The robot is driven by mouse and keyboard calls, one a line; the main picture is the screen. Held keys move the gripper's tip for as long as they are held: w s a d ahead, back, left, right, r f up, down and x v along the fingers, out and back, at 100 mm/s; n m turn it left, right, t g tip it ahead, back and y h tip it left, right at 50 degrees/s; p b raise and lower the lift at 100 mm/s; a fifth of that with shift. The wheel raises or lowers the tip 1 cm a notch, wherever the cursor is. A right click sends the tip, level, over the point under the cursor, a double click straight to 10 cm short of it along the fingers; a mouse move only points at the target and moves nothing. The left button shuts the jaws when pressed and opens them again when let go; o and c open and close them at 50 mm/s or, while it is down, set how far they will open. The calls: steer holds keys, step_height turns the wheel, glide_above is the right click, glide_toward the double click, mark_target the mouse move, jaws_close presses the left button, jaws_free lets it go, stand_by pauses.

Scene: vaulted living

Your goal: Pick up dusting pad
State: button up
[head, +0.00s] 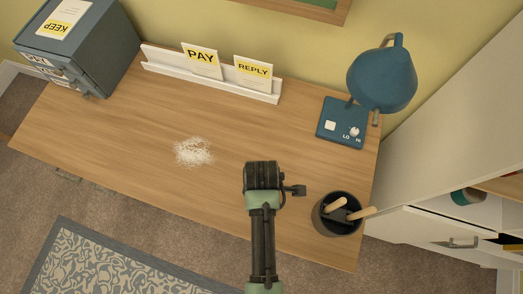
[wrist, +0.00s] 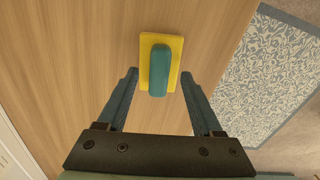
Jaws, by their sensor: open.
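The dusting pad (wrist: 172,46) shows in the wrist view as a yellow rectangular pad with a rounded teal handle on top. It lies on the wooden desk (head: 120,118). My gripper (wrist: 160,73) is open, and its two fingers point toward the pad, one on either side of its near part in the picture. No contact shows, and the height between fingers and pad is hard to tell. In the head view my gripper (head: 263,176) is over the right half of the desk and hides the pad.
White powder (head: 193,152) lies left of my gripper. A dark cup (head: 338,222) with wooden-handled tools stands at right. A blue lamp (head: 382,78), a white card rail (head: 210,78) and a grey cabinet (head: 85,45) line the back. A patterned rug (head: 110,265) lies below the desk.

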step_height(320, 180, down, 2)
steer(key=shift+f, duration=0.1)
jaws_close()
stand_by(0.4)
